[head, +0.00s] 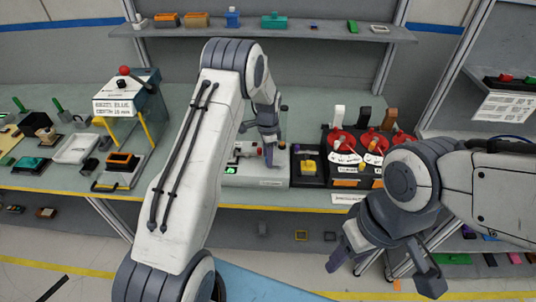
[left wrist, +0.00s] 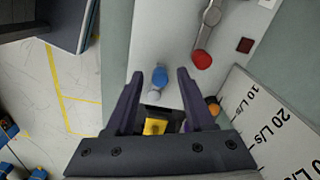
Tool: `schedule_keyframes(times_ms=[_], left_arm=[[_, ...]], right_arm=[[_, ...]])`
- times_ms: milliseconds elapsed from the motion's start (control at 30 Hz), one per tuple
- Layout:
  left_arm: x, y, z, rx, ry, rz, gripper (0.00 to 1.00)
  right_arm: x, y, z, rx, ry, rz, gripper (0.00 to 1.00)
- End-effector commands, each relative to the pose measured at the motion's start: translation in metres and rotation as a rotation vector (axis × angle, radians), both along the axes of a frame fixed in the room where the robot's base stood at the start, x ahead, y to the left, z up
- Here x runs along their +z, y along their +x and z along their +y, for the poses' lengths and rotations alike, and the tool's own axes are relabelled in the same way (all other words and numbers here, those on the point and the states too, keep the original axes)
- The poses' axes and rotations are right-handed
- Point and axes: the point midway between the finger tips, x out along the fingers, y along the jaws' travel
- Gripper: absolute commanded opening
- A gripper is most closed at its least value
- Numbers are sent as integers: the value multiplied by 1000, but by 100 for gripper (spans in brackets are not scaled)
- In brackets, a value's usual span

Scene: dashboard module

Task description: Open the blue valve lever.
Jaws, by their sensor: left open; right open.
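The blue valve lever (left wrist: 161,77) shows in the left wrist view as a small blue grip with a pale round end, on a light grey panel (left wrist: 178,25). My left gripper (left wrist: 159,77) is open, its two fingers on either side of the blue part in the picture. Whether they touch it or hover above it, I cannot tell. In the head view my left gripper (head: 270,145) is over the pale module (head: 255,178) on the bench and largely hides the lever. My right gripper (head: 385,275) is open and empty, in front of the bench.
A grey lever with a red knob (left wrist: 202,60) sits near the blue one. A yellow block (left wrist: 155,126) lies below the fingers, and a labelled L/s board (left wrist: 270,115) is at right. Red valves (head: 342,140) stand right of the module. A shelf (head: 300,30) runs behind.

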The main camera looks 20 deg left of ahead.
Motion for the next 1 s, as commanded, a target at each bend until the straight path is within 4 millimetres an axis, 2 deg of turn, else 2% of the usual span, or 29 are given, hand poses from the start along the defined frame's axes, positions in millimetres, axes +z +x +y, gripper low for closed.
schedule_keyframes(times_ms=[133,167,200,300,667,1000], left_arm=[[0,0,0,0,1,-1,54],[0,0,0,0,0,0,50],[0,0,0,0,0,0,35],[0,0,0,0,0,0,0],[0,-1,0,29,0,-1,0],[0,-8,-4,234,0,-4,0]], right_arm=[[0,0,0,0,0,0,54],[0,0,0,0,0,0,54],[0,0,0,0,0,0,54],[0,0,0,0,0,0,54],[-3,0,0,-1,0,0,54],[-16,0,0,-3,0,0,54]])
